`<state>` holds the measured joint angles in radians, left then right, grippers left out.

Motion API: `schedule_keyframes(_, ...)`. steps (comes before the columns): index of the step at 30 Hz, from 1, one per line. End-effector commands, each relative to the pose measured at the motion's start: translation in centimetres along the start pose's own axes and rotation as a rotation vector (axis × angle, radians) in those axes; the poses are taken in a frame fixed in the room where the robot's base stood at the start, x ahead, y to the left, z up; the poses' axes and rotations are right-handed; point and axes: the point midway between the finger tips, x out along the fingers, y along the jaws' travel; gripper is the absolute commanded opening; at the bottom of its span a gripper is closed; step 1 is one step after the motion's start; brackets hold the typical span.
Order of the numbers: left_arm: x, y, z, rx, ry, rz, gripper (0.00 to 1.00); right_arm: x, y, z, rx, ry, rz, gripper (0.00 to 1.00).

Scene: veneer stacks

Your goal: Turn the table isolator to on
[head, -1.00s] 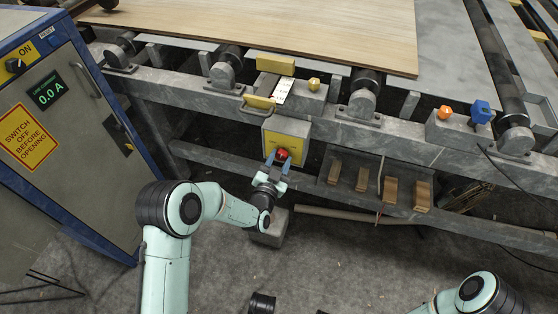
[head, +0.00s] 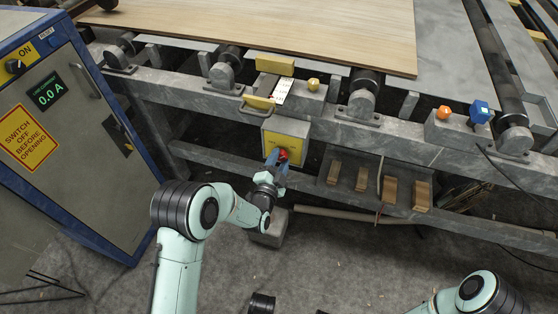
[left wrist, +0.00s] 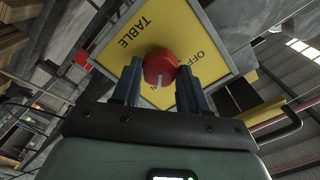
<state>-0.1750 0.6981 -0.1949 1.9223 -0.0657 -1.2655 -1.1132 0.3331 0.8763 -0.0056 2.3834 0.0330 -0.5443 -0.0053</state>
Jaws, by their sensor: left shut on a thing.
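The table isolator is a red knob (left wrist: 160,68) on a yellow plate (left wrist: 128,48) marked TABLE and OFF, on a grey box under the conveyor frame. In the head view the knob (head: 283,154) shows at the lower part of the yellow plate (head: 292,144). My left gripper (head: 277,164) is at the knob. In the left wrist view its blue fingers (left wrist: 157,82) stand on either side of the knob and are shut on it. A white pointer line on the knob points toward the gripper's palm. Any ON mark is hidden.
A blue-edged cabinet (head: 75,130) with an ON switch (head: 15,66) and a 0.0 A display (head: 48,93) stands at left. Above run rollers with a veneer sheet (head: 260,25). Wooden blocks (head: 390,190) lie on the lower shelf at right. The floor in front is mostly clear.

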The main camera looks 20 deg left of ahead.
Motion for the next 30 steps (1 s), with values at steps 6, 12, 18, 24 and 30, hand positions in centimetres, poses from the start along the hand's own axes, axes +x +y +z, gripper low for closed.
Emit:
schedule_keyframes(6, -0.1, 0.1, 0.2, 0.008, -0.004, 0.003, 0.13, 0.0, 0.0, 0.0, 0.000, 0.001, 0.000, 0.51)
schedule_keyframes(12, -0.1, 0.1, 0.2, 0.008, -0.004, 0.003, 0.53, 0.0, 0.0, 0.0, 0.000, 0.001, 0.000, 0.51)
schedule_keyframes(18, -0.1, 0.1, 0.1, 0.006, -0.002, 0.002, 0.69, 0.0, 0.0, 0.0, 0.000, 0.001, 0.000, 0.51)
schedule_keyframes(24, -0.3, 0.1, 0.1, 0.005, -0.002, 0.002, 0.69, -0.1, -0.1, -0.1, -0.001, 0.003, -0.001, 0.51)
schedule_keyframes(30, -3.1, -0.1, 0.0, 0.005, -0.004, 0.004, 0.69, -1.1, -0.9, -1.1, -0.010, 0.039, -0.017, 0.51)
